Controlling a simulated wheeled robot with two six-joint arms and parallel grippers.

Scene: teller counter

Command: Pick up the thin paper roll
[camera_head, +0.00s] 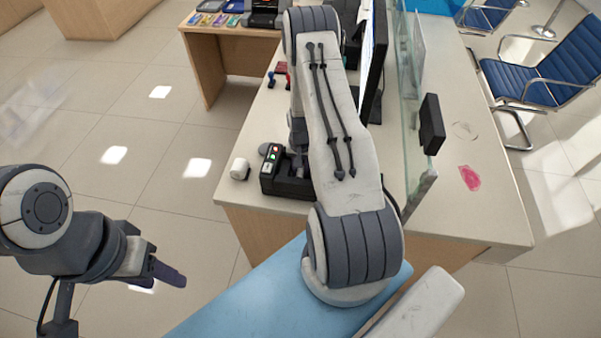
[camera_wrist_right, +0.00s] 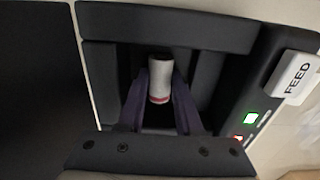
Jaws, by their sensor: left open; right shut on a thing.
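The thin paper roll (camera_wrist_right: 160,78), white with a reddish band at its lower end, is between the fingers of my right gripper (camera_wrist_right: 161,92) in the right wrist view. The gripper is shut on it. The roll sits within the dark open bay of the black receipt printer (camera_wrist_right: 165,26). In the head view the printer (camera_head: 283,184) stands at the counter's left front corner, and my right arm hides the gripper and the thin roll. My left gripper (camera_head: 168,272) is open and empty over the floor at lower left.
A thicker white roll (camera_head: 240,169) stands on the counter (camera_head: 245,190) left of the printer. A monitor (camera_head: 374,60) and a glass screen (camera_head: 411,95) rise right of my right arm. The printer's FEED button (camera_wrist_right: 296,78) is at its right side.

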